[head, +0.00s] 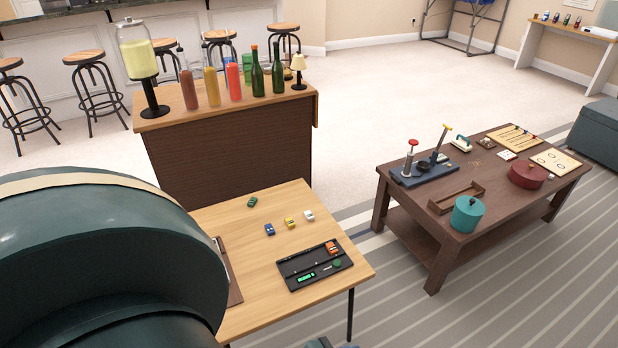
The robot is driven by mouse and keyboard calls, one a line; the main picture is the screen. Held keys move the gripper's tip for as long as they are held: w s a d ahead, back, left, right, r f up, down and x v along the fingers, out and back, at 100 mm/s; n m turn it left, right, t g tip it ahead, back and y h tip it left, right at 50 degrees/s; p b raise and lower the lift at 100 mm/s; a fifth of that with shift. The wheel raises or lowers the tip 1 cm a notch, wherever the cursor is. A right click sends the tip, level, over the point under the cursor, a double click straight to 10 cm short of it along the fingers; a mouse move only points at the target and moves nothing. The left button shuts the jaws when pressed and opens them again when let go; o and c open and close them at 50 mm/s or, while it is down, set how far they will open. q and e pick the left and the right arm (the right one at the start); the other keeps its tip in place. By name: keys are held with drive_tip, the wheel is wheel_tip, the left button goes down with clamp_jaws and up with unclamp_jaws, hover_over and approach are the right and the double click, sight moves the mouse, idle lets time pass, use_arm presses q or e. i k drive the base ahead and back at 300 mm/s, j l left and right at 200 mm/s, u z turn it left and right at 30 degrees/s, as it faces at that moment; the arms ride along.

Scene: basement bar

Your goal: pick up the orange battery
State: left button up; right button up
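A small orange block (331,248), which looks like the orange battery, sits at the far right corner of a black tray (298,266) on the light wooden table. I cannot tell how it is seated there. Four-sided small pieces in other colours lie loose behind the tray: green (252,202), blue (270,229), yellow (290,222) and white (309,215). Neither of my grippers shows. A large dark teal link of my arm fills the lower left and hides the table's left part.
The light wooden table (230,215) has bare room around the tray. A brown clipboard-like board (234,291) lies at its left. A bar cabinet (232,152) with bottles stands behind. A dark coffee table (487,186) with a teal pot (467,214) stands right.

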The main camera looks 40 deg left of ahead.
sight(331, 247)
drive_tip(key=i+l+u, duration=0.15)
drive_tip(key=u, duration=0.2)
drive_tip(key=i+l+u, duration=0.25)
drive_tip(key=u, duration=0.15)
drive_tip(key=i+l+u, duration=0.35)
drive_tip(key=k, duration=0.1)
